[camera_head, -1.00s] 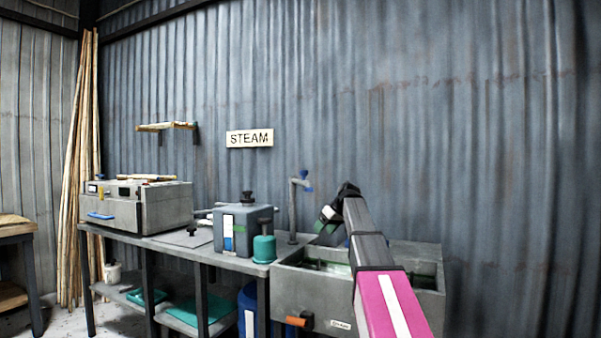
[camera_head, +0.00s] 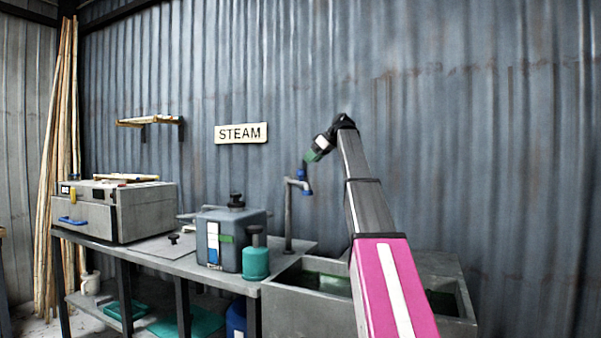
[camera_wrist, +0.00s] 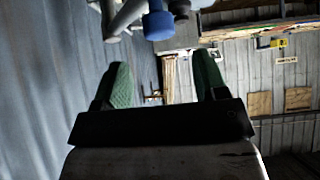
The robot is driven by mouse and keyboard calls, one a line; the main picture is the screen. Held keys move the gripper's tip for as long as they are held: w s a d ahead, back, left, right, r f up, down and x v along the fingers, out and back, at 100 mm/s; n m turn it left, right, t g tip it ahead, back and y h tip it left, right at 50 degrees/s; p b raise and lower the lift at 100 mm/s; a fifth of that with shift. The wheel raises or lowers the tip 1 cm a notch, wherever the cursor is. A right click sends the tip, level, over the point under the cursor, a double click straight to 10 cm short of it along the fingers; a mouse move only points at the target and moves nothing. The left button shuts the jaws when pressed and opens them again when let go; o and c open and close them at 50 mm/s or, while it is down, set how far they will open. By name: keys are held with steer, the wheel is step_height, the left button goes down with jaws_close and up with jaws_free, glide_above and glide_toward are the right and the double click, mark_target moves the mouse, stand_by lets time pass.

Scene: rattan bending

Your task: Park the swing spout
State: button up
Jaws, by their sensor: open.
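The blue end (camera_wrist: 159,24) and part of the grey pipe show at the top of the wrist view. My gripper (camera_head: 309,158) is just above the blue end in the head view. Its two green fingers (camera_wrist: 162,88) are spread apart with nothing between them in the wrist view. I cannot tell whether a finger touches the spout.
The grey sink (camera_head: 300,303) is below my arm. A grey tank (camera_head: 229,246) and a teal canister (camera_head: 256,262) stand left of the spout on the bench. A steam box (camera_head: 146,212) is farther left. The corrugated wall (camera_head: 480,150) is close behind. Air above the sink is free.

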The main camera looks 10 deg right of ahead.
mark_target(297, 182)
steer(key=x, duration=0.7)
steer(key=shift+w+a+f, duration=0.1)
steer(key=shift+a+f, duration=0.05)
steer(key=shift+f, duration=0.1)
